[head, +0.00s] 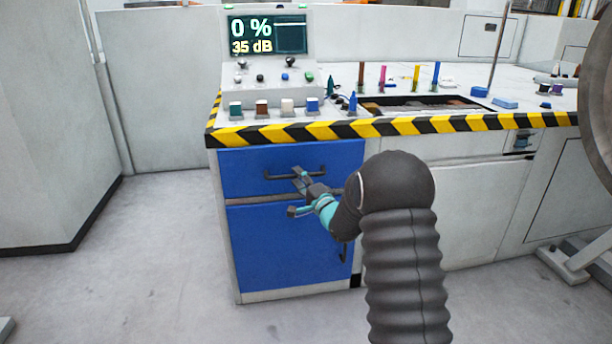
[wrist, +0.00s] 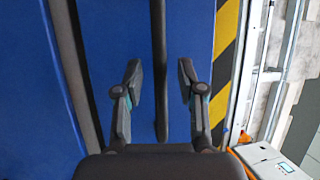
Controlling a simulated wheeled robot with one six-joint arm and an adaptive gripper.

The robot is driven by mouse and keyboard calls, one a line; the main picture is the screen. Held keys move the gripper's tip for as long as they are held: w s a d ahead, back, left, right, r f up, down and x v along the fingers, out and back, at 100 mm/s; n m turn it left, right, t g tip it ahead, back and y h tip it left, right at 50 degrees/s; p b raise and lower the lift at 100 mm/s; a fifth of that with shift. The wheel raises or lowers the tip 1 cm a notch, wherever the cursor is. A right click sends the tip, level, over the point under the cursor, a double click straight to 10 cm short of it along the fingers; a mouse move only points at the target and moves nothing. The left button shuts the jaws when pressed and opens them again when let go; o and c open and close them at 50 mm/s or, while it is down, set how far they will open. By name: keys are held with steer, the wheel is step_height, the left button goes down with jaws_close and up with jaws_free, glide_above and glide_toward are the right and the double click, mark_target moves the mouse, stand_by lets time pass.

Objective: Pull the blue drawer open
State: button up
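The blue drawer (head: 240,165) is the upper blue front under the striped counter edge, and it looks shut, flush with the blue door below. Its black bar handle (head: 277,177) runs across its front. My gripper (head: 303,180) reaches it from the right and overlaps part of it in the head view. In the wrist view the drawer (wrist: 190,30) fills the middle. The handle (wrist: 160,100) runs upright between the two fingers of my gripper (wrist: 160,72). The fingers are open, with a gap on each side of the bar.
A blue door (head: 270,255) with its own handle sits below the drawer. The counter edge (head: 390,127) with yellow-black stripes is just above. A control panel with a screen (head: 267,36) stands on the counter. The floor (head: 165,240) at the left is clear.

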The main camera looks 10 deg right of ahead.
steer(key=shift+x, duration=0.8)
